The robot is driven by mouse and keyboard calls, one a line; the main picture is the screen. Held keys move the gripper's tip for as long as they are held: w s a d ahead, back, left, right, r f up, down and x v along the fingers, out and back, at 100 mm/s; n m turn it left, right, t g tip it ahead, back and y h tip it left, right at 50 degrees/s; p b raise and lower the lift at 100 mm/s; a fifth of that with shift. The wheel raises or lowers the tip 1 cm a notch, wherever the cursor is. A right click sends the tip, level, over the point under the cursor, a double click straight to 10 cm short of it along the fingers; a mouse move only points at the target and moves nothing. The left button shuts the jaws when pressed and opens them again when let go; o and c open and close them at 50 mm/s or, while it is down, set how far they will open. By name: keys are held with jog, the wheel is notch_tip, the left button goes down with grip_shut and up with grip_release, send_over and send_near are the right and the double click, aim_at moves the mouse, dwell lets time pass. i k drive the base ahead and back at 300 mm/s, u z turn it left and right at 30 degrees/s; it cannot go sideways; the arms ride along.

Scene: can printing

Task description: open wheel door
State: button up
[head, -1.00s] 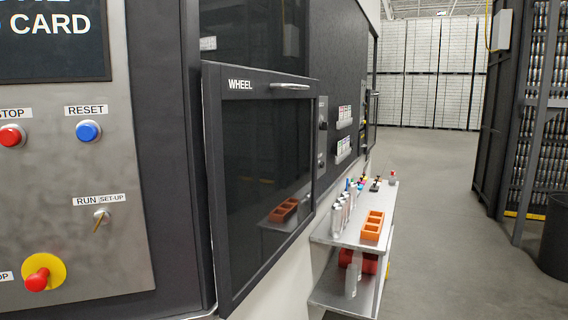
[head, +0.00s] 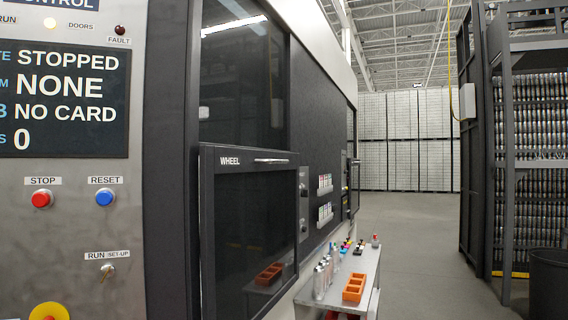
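The wheel door (head: 250,226) is a dark, glossy panel in a black frame on the machine's front, labelled WHEEL at its top left. A light bar handle (head: 271,161) runs along its top edge near the right corner. The door stands out from the machine face; I cannot tell whether it is fully shut. Its lower edge runs down to the bottom of the picture. An orange tray is mirrored in its glass. My gripper is not in view.
A control panel (head: 70,235) at left reads STOPPED, NONE and NO CARD. A low side table (head: 340,292) with an orange tray (head: 354,287) and several bottles stands right of the door. A rack (head: 507,130) and dark bin (head: 549,283) are at far right. Open floor (head: 420,250) lies between.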

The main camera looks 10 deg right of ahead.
aim_at(250, 198)
jog(key=z, duration=1.65)
jog(key=i, duration=1.05)
jog(key=u, duration=1.45)
